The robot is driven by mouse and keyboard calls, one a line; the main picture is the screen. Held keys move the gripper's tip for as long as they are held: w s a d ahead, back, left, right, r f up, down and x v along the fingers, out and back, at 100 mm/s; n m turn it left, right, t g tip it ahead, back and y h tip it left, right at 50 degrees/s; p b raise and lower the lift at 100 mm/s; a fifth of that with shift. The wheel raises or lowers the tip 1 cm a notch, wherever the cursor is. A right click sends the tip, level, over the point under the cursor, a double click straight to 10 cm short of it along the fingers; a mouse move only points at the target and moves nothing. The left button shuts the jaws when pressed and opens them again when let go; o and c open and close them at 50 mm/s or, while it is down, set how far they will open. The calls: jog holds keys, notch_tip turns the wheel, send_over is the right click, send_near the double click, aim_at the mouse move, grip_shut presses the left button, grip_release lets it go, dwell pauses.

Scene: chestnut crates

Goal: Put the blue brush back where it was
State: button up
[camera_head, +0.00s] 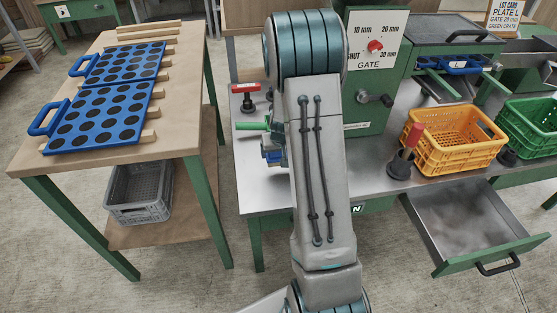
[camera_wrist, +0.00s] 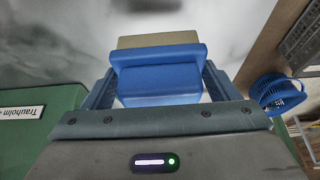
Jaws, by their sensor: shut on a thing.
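My gripper (camera_wrist: 158,88) is shut on the blue brush (camera_wrist: 160,56), whose blue body lies between the two fingers in the wrist view. A beige part of the brush shows beyond the blue. Behind it is a blurred grey surface; I cannot tell whether the brush touches it. In the head view my arm hides most of the gripper. A bit of blue (camera_head: 278,157) shows at the arm's left edge, over the steel bench (camera_head: 262,190).
An open, empty drawer (camera_head: 464,205) juts from the bench at right. A yellow-orange crate (camera_head: 462,158), a green crate (camera_head: 530,142) and the green gate machine (camera_head: 372,85) stand around the bench. Blue hole plates (camera_head: 98,113) lie on the left table; a grey crate (camera_head: 140,210) sits below.

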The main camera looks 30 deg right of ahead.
jog(key=shift+f+b, duration=0.45)
jog(key=shift+f, duration=1.5)
jog(key=o, duration=0.9)
jog(key=shift+f, duration=0.1)
jog(key=shift+r, duration=0.45)
jog(key=p+v, duration=0.3)
jog(key=v, duration=0.9)
jog(key=s+a+r+n+g, duration=0.1)
jog(key=s+a+r, duration=0.3)
jog(key=s, duration=0.3)
jog(key=s+a+r+n, duration=0.1)
jog(key=s+a+r, duration=0.3)
jog(key=s, duration=0.3)
jog(key=s+a+r+n+g+y, duration=0.1)
jog(key=s+a+r, duration=0.3)
jog(key=s+a, duration=0.2)
jog(key=shift+s+a+r+g, duration=0.1)
jog(key=shift+s+a+g, duration=0.2)
jog(key=shift+s, duration=0.35)
